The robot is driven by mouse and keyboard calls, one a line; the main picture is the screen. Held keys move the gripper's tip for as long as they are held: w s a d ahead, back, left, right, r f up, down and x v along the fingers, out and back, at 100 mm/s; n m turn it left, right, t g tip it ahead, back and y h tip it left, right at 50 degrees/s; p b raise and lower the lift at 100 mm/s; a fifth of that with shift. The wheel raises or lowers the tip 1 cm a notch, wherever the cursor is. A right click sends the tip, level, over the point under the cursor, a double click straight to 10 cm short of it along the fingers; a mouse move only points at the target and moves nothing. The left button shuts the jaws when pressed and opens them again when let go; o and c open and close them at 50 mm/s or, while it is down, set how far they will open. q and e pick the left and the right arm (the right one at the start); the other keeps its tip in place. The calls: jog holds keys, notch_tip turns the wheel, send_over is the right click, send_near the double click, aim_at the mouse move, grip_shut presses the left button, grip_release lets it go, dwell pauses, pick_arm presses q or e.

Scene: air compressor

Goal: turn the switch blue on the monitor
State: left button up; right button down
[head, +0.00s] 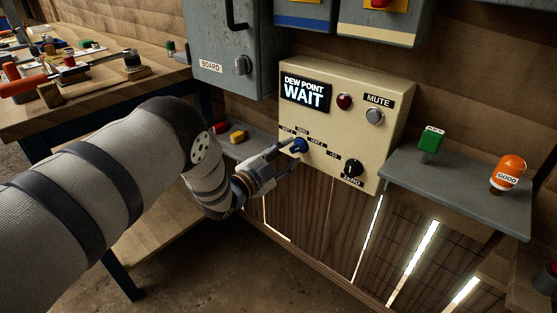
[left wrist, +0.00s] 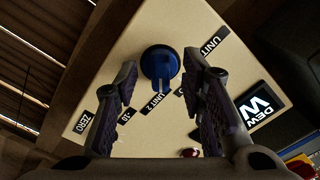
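The cream monitor box (head: 325,128) is on the wall, with a display (head: 305,93) reading "DEW POINT WAIT". Its blue switch knob (head: 299,146) sits at the lower left of the panel, among small labels. In the left wrist view the blue knob (left wrist: 160,66) shows between and just beyond the fingertips, with a "UNIT 2" label beside it. My left gripper (head: 283,154) is at the panel by the knob; it also shows in the left wrist view (left wrist: 165,85), open, with its fingers apart on either side of the knob. Contact is not visible. My right gripper is not in view.
The panel also has a black knob (head: 353,168), a red lamp (head: 344,101) and a grey mute button (head: 374,116). A grey shelf (head: 455,190) at the right holds a green block (head: 432,139) and an orange "GOOD" piece (head: 509,171). A cluttered workbench (head: 100,100) stands left.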

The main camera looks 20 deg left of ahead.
pick_arm(q)
jog(key=v, duration=1.1)
